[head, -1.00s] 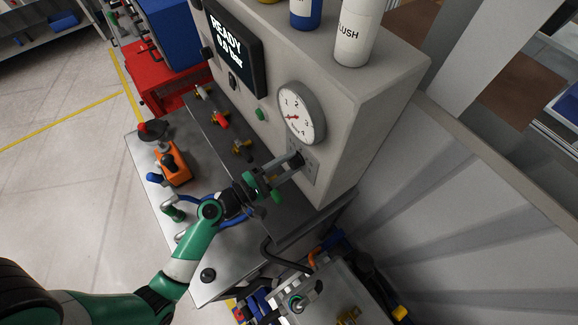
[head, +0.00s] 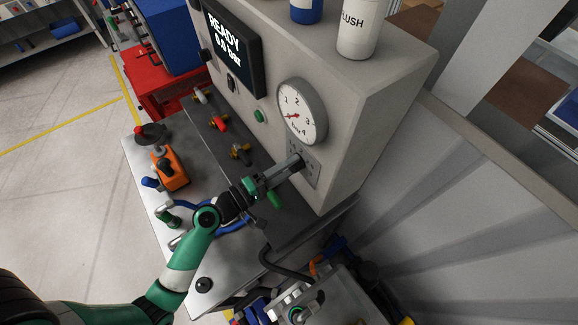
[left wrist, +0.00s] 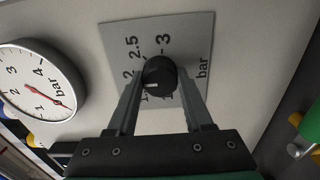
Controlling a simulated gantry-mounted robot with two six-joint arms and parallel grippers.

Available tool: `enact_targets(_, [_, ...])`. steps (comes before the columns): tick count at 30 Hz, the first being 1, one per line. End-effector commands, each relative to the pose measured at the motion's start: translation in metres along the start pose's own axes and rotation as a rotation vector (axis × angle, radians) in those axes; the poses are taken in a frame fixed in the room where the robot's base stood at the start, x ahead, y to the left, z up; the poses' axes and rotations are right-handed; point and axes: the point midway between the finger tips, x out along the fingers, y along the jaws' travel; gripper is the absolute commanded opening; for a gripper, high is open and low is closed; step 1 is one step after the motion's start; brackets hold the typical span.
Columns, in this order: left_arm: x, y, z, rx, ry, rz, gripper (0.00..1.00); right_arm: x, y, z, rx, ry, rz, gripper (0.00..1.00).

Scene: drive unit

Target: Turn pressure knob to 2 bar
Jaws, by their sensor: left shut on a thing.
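The black pressure knob (left wrist: 160,76) sits on a grey scale plate (left wrist: 184,33) on the panel front. Its printed marks include 2, 2.5 and 3. A pale line on the knob faces left; its exact setting is hard to tell. My left gripper (head: 297,163) reaches the plate below the gauge. In the left wrist view its two fingers are shut on the knob's sides. The round gauge (head: 302,111) has a red needle at its low end, also visible in the left wrist view (left wrist: 40,80). The screen (head: 232,45) reads READY and a low bar value.
A green button (head: 259,116) is left of the gauge. Several valves, including a red one (head: 219,123), and an orange block (head: 171,170) stand on the metal bench below. A white bottle (head: 357,28) stands on top of the panel housing.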

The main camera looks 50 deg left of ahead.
Motion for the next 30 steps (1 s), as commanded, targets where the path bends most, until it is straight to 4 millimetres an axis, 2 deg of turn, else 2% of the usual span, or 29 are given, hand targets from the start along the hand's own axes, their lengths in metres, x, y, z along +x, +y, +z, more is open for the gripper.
enact_targets(6, [0.000, 0.000, 0.000, -0.001, -0.001, 0.001, 0.00, 0.000, 0.000, 0.000, 0.000, 0.000, 0.000, 0.89])
enact_targets(7, [0.000, 0.000, 0.000, -0.001, -0.001, 0.001, 0.56, 0.000, 0.000, 0.000, 0.000, 0.000, 0.000, 0.89])
enact_targets(11, [0.000, 0.000, 0.000, -0.002, -0.001, 0.001, 0.80, 0.000, 0.000, 0.000, 0.000, 0.000, 0.000, 0.89])
enact_targets(24, [-0.002, 0.000, 0.000, -0.002, 0.000, 0.000, 0.81, 0.000, 0.000, 0.000, 0.000, 0.000, 0.000, 0.89])
enact_targets(26, [-0.006, -0.001, -0.001, -0.003, 0.002, 0.000, 0.81, -0.001, 0.000, 0.001, 0.000, 0.000, 0.000, 0.89])
enact_targets(30, [-0.030, -0.003, -0.001, -0.004, 0.005, -0.001, 0.81, -0.005, 0.000, 0.004, 0.000, 0.000, 0.000, 0.89])
